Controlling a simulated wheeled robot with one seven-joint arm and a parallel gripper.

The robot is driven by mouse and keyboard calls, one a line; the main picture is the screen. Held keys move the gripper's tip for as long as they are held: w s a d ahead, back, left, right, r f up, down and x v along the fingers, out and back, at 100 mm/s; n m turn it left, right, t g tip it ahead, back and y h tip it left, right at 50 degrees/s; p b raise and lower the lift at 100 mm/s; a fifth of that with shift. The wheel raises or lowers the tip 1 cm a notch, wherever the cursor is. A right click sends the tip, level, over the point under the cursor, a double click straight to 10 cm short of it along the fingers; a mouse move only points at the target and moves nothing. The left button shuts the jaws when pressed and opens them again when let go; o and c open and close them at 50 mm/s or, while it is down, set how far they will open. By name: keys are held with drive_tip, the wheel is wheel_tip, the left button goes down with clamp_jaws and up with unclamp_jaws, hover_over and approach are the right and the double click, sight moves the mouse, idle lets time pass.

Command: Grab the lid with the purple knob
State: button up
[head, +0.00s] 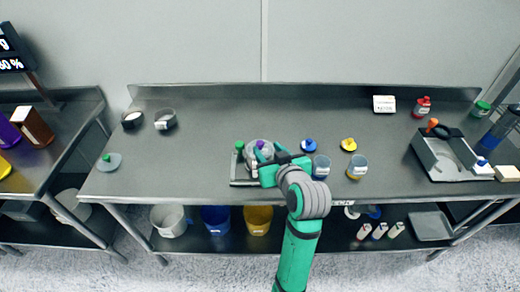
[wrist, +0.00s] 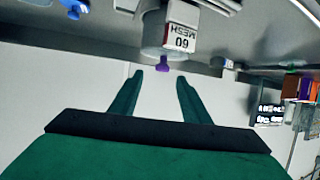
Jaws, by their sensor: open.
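The purple knob (wrist: 162,65) shows in the wrist view just beyond my fingertips, between their lines. It sits on a grey round lid (wrist: 160,52) against a grey cylinder with a white label (wrist: 181,40) reading 60 MESH; the picture is upside down there. In the head view the purple knob (head: 261,145) shows at the middle front of the bench, partly hidden by my gripper (head: 259,158). My gripper (wrist: 159,78) is open with nothing between its fingers. The knob appears apart from both fingertips.
A green-knobbed item (head: 239,146) stands just left of the gripper. A blue-knobbed lid (head: 309,146), a yellow-knobbed lid (head: 348,145) and two cups (head: 321,166) are to the right. The bench's back middle is clear.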

sight(260, 143)
drive_tip(key=shift+a+x, duration=0.1)
drive_tip(key=shift+x, duration=1.75)
drive_tip(key=shift+a+x, duration=0.15)
drive_tip(key=shift+x, duration=1.65)
clamp_jaws()
